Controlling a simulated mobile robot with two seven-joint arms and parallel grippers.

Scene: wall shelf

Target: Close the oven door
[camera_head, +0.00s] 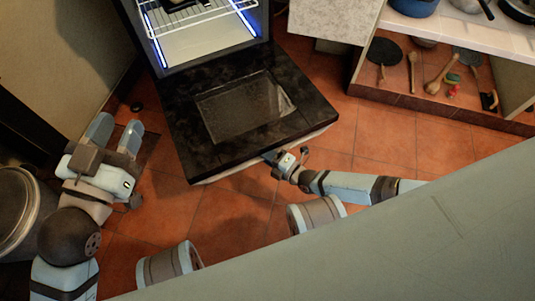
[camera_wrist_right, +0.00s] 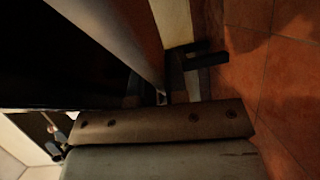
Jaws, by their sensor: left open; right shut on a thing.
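The oven (camera_head: 200,42) stands at the top of the head view, its lit inside and wire rack showing. Its black oven door (camera_head: 190,140) with a glass window is swung down, open and sloping out over the floor. My right gripper (camera_head: 284,157) is at the door's front edge, right of its middle. The right wrist view shows the door (camera_wrist_right: 115,35) running in between the fingers (camera_wrist_right: 178,75), which are shut on its edge. My left gripper (camera_head: 114,134) is open and empty, left of the door and apart from it.
A low shelf (camera_head: 425,105) with pans and wooden spoons is at the right, with pots on the white counter above. A round metal bin (camera_head: 20,205) stands at the left edge. The tiled floor (camera_head: 235,215) in front of the door is clear except for my arms.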

